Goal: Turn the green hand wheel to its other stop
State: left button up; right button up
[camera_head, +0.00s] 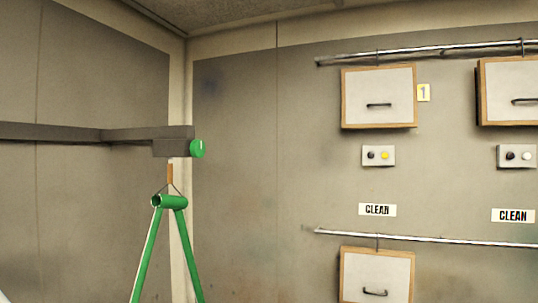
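A small round green disc (198,148), which looks like the green hand wheel, sits on the right end of a grey block (170,147). It carries a short pale mark near its top. The block is at the end of a grey beam (90,134) that comes in from the left. Below the block a green tubular frame (148,250) hangs from a hook with a brown upper part (170,174). The lower part of the frame is cut off by the picture edge. Neither of my grippers is in view.
Grey wall panels stand behind, with a corner left of centre. On the right, framed boxes with black handles (378,97) hang below a metal rail (430,50). A lower rail (430,239), button boxes (378,156) and "CLEAN" labels (377,210) are also there.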

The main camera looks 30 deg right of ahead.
aim_at(197, 147)
jog(key=z, duration=0.75)
jog(key=k, duration=0.4)
jog(key=z, duration=0.75)
jog(key=i, duration=2.2)
jog(key=u, duration=0.95)
